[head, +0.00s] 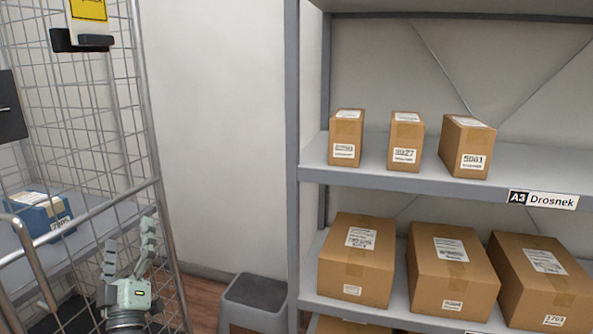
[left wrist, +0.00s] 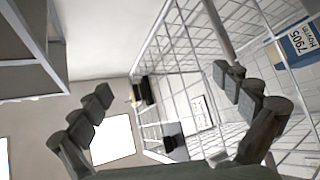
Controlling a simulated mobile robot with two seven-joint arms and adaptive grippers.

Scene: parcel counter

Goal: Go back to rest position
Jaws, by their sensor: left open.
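My left gripper (head: 128,262) is at the lower left of the head view, in front of the wire cage trolley (head: 95,150). Its two fingers are spread and point up, with nothing between them. In the left wrist view the fingers (left wrist: 165,98) stand wide apart and empty, and the trolley's mesh (left wrist: 190,75) fills the right side behind them. My right gripper is in neither view.
A blue parcel (head: 40,212) lies inside the trolley. A grey shelf rack (head: 380,178) marked A3 Drosnek stands at right, with small boxes (head: 406,142) above and larger boxes (head: 356,260) below. A grey step stool (head: 254,300) stands on the floor between trolley and rack.

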